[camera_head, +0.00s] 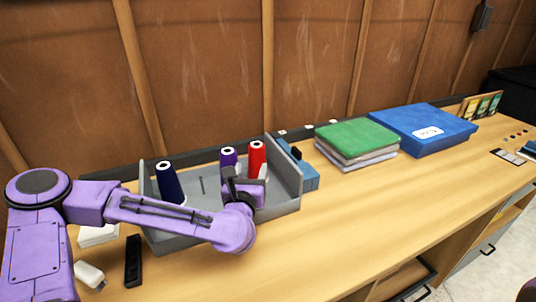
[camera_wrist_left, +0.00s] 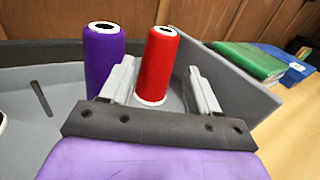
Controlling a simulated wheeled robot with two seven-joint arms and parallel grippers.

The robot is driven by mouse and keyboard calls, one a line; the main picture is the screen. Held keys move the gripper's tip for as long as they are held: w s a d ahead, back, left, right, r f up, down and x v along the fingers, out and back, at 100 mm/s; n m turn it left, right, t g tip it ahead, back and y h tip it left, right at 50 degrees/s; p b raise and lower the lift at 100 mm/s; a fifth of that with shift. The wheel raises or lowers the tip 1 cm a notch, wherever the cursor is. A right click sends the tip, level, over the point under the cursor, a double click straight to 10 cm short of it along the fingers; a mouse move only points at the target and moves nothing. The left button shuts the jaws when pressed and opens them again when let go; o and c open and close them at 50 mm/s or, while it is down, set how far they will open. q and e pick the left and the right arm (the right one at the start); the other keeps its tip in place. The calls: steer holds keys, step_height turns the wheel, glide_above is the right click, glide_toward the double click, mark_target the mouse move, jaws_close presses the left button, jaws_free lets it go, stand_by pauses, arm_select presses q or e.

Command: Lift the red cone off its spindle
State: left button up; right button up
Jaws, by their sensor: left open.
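The red cone (camera_head: 257,156) stands upright with a white base in the grey tray (camera_head: 287,205). It also shows in the left wrist view (camera_wrist_left: 157,68), pictured between the two fingers. My left gripper (camera_head: 247,182) is open, low in the tray close in front of the red cone. In the left wrist view its grey fingers (camera_wrist_left: 160,66) flank the cone without visible contact. A purple cone (camera_head: 228,158) stands just left of the red one. A dark blue cone (camera_head: 168,183) stands farther left. The red cone's spindle is hidden inside it. My right gripper is not seen.
An empty thin spindle (camera_head: 202,186) rises between the blue and purple cones. The tray's right wall (camera_head: 283,168) is close to the red cone. The front right of the table is clear.

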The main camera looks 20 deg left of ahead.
mark_target(255, 152)
arm_select(q)
steer(key=x, duration=0.3)
steer(key=p+x, duration=0.1)
steer(key=x, duration=0.2)
steer(key=r+p+x, duration=0.1)
steer(key=x, duration=0.2)
steer(key=shift+d, duration=0.15)
steer(key=shift+w, duration=0.45)
jaws_close()
steer(key=shift+r, duration=0.1)
step_height(255, 152, up, 18)
